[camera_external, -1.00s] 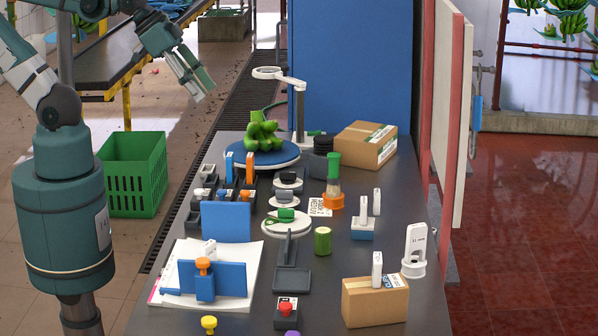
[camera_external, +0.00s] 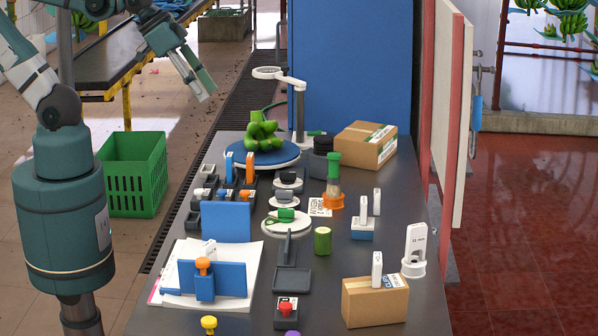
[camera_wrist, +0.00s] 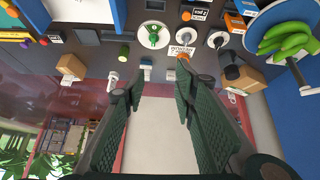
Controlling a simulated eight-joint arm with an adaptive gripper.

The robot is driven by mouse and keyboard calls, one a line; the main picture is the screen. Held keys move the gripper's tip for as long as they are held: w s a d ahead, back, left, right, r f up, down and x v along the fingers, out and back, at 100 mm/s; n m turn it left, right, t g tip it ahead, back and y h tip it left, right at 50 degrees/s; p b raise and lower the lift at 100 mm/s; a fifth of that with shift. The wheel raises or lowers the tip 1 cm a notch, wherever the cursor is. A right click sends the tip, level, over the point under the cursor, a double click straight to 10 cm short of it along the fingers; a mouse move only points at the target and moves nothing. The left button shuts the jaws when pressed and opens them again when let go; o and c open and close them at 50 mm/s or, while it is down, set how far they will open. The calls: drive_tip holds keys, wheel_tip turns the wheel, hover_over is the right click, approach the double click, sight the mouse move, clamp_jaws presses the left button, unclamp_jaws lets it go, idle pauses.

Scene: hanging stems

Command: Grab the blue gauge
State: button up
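A slim blue gauge (camera_external: 229,168) stands upright in a dark holder on the table, left of a similar orange gauge (camera_external: 250,168). A blue piece beside an orange one, probably this gauge, shows at the upper right edge of the wrist view (camera_wrist: 246,7). My gripper (camera_external: 206,90) is raised at the upper left of the external view, left of the table and well apart from the gauge. In the wrist view my gripper (camera_wrist: 158,88) has its two fingers spread, with nothing between them.
A blue turntable (camera_external: 284,158) with green bananas (camera_external: 262,136) stands behind the gauges. A lamp stand (camera_external: 299,105) and a cardboard box (camera_external: 366,146) are nearby. A blue upright plate (camera_external: 226,222) stands in front. A green crate (camera_external: 133,173) is on the floor.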

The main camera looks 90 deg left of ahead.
drive_tip(key=n+g+h+b, duration=0.1)
drive_tip(key=n+g+h, duration=0.5)
drive_tip(key=n, duration=1.1)
hover_over(230, 154)
drive_tip(key=a, duration=0.2)
wheel_tip(230, 154, down, 20)
drive_tip(key=y, duration=0.1)
drive_tip(key=shift+a+f+g, duration=0.2)
drive_tip(key=shift+a+g, duration=0.05)
drive_tip(key=shift+g, duration=0.15)
drive_tip(key=shift+x, duration=1.3)
drive_tip(key=shift+f, duration=0.1)
drive_tip(key=shift+b+x, duration=0.35)
drive_tip(key=shift+x, duration=2.15)
